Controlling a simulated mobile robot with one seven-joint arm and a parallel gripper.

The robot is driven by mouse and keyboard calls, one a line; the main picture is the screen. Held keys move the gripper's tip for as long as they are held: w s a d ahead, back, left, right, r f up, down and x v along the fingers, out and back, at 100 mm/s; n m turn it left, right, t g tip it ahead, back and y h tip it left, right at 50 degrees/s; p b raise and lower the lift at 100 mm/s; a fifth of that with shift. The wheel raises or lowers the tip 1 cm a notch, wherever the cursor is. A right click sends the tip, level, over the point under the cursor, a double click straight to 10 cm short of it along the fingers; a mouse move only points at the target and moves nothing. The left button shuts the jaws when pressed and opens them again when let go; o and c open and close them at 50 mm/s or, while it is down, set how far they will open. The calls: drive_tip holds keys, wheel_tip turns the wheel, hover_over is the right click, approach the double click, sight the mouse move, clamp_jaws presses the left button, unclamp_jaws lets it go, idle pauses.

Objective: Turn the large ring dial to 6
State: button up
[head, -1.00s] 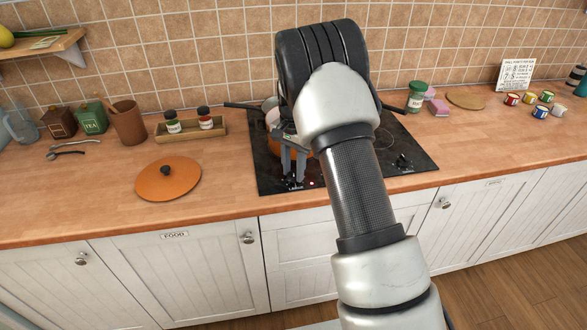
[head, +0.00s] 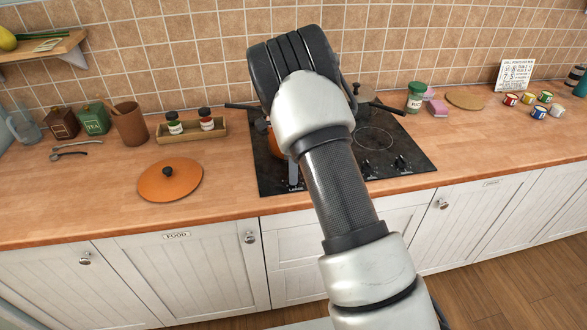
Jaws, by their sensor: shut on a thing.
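The black hob (head: 330,184) is set in the wooden counter. My arm covers its middle. My gripper (head: 293,180) is mostly hidden behind my wrist; one grey finger shows, pointing down at the hob's front left edge. It is shut on a control dial there, which my arm and finger hide. I cannot read that dial's setting or pick out its ring. Other black knobs (head: 368,168) stand along the hob's front right, in plain view.
An orange pot (head: 274,145) on the hob is partly behind my arm. A lidded pot (head: 365,92) stands at the back right. An orange lid (head: 170,180) lies left of the hob. A spice tray (head: 190,133) stands behind it. The front counter is mostly clear.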

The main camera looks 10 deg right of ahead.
drive_tip(key=m+p, duration=0.1)
drive_tip(key=m, duration=0.4)
drive_tip(key=shift+m, duration=0.3)
idle(0.4)
drive_tip(key=o, duration=1)
drive_tip(key=shift+o, duration=0.2)
wheel_tip(320, 180, up, 18)
drive_tip(key=shift+f, duration=0.25)
